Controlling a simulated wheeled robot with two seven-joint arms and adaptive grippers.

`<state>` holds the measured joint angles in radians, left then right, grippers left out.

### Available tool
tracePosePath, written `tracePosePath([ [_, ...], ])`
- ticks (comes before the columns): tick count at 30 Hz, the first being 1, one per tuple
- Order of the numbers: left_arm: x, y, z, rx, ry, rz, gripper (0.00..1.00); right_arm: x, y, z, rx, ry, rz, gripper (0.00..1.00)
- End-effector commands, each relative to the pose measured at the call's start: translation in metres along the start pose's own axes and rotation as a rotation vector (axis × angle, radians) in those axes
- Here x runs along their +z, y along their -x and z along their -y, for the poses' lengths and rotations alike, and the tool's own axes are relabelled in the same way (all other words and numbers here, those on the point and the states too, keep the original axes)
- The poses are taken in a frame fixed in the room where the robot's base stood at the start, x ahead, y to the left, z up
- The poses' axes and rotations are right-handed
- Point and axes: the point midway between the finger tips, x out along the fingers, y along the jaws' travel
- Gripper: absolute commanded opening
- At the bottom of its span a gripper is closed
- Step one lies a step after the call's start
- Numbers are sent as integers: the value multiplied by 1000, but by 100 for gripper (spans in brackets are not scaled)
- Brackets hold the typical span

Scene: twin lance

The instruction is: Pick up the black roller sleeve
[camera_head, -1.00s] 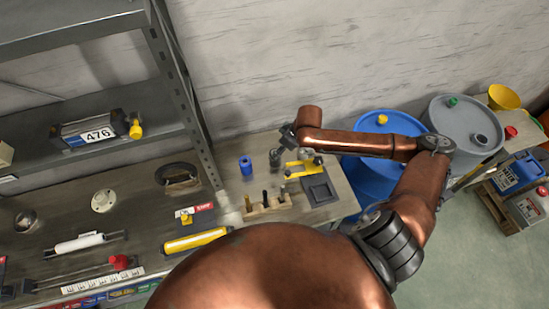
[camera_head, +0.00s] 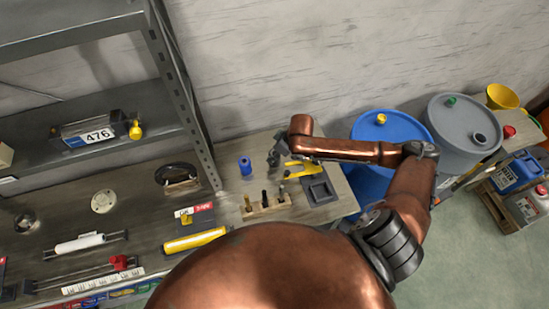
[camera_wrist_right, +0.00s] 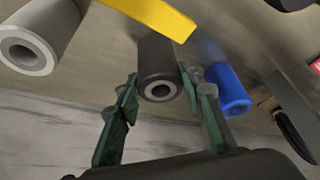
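The black roller sleeve (camera_wrist_right: 158,68) stands in the right wrist view, its hollow end facing the camera. My right gripper (camera_wrist_right: 161,88) has its two green-lined fingers spread, one on each side of the sleeve. Whether either finger touches it I cannot tell. In the head view my right gripper (camera_head: 281,149) is low over the wooden bench, and the black sleeve is hardly distinguishable beside it. My left gripper is not in view.
A blue sleeve (camera_wrist_right: 229,88) stands right of the black one, and a grey sleeve (camera_wrist_right: 38,38) stands left. A yellow tool (camera_head: 300,169) lies close by. A wooden block with upright pegs (camera_head: 266,204) is nearer on the bench (camera_head: 335,210). Blue (camera_head: 392,127) and grey drums stand right.

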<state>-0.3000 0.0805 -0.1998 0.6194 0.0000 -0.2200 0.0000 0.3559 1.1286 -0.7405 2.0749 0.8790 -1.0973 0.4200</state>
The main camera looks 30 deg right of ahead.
Motion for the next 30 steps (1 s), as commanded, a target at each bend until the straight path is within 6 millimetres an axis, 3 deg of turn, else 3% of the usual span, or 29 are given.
tracePosePath([
  [10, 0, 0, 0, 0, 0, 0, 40, 0, 0, 0, 0, 0, 0, 8],
  [19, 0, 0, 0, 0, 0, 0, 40, -3, 5, -1, 1, 1, -2, 7],
  [30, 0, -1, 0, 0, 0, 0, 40, -29, 66, -1, 3, 2, -5, 7],
])
